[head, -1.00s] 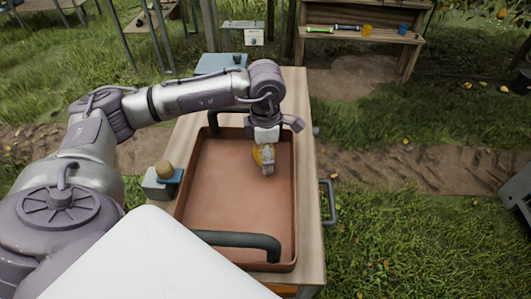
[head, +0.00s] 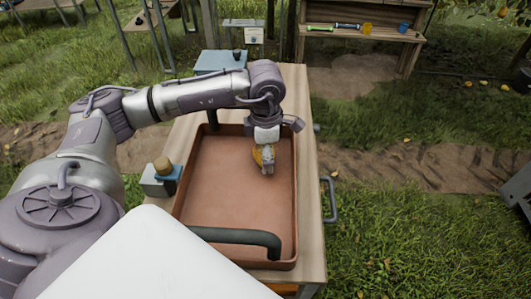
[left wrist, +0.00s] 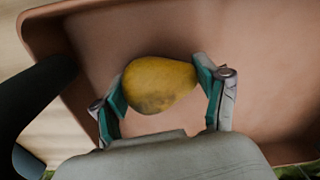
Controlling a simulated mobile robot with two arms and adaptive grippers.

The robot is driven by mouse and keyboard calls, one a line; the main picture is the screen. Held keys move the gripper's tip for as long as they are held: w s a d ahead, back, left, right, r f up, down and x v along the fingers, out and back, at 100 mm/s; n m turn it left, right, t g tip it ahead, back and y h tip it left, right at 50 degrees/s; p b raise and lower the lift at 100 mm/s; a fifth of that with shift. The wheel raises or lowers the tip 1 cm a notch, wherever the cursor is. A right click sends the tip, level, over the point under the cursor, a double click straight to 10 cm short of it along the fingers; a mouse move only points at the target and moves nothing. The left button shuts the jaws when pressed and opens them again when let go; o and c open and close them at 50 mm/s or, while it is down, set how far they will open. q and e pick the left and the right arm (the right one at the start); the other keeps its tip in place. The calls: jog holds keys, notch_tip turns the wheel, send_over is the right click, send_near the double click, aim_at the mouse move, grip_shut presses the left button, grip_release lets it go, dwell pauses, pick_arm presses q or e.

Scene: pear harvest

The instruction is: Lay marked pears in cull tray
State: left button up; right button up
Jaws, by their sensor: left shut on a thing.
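A yellow pear with a dark, brownish patch (left wrist: 158,85) is between the fingers of my left gripper (left wrist: 163,92) in the left wrist view. The fingers press on both its ends. In the head view the pear (head: 259,156) shows partly behind my left gripper (head: 266,166). The terracotta-coloured tray (head: 228,205) lies below on a wooden cart top, and the gripper is over its far right part. I cannot tell whether the pear touches the tray floor. No other pear shows in the tray. My right gripper is not in view.
A dark handle (head: 238,239) arches over the tray's near end. A small block with a round tan knob (head: 162,175) stands left of the tray. A blue box (head: 221,62) is at the cart's far end. A wooden shelf (head: 361,42) stands beyond.

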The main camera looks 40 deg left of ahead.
pick_arm(q)
jog(key=o, duration=1.2)
jog(key=shift+o, duration=0.2)
jog(key=shift+r, duration=0.1)
notch_tip(320, 180, up, 12)
jog(key=shift+f, duration=0.1)
